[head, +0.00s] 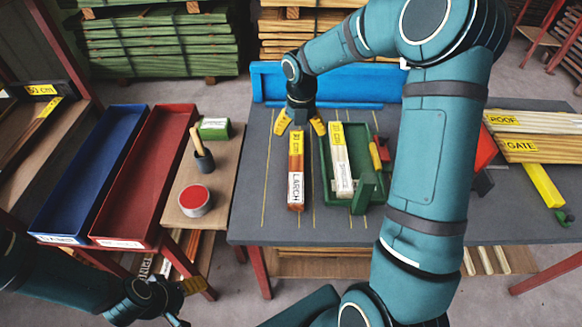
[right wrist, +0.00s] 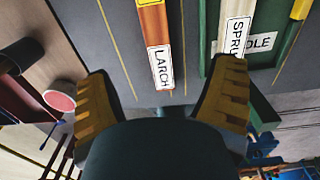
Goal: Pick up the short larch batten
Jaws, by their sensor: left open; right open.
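The larch batten (head: 296,185) is a short orange-brown bar with a yellow length label and a white "LARCH" label. It lies on the grey bench top, left of the green tray. It also shows in the right wrist view (right wrist: 151,20). My right gripper (head: 300,128) is open and empty above the batten's far end, pointing down with a finger to each side. In the right wrist view the batten lies between the fingers' lines, beyond the tips. My left gripper (head: 184,303) is open and empty at the lower left, away from the bench.
A green tray (head: 357,207) holding a pale spruce batten (head: 342,165) stands close right of the larch. A side table (head: 222,165) carries a red-topped tin (head: 195,200), a dark pot with a brush and a green box. Blue (head: 85,175) and red (head: 150,175) trays are further left.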

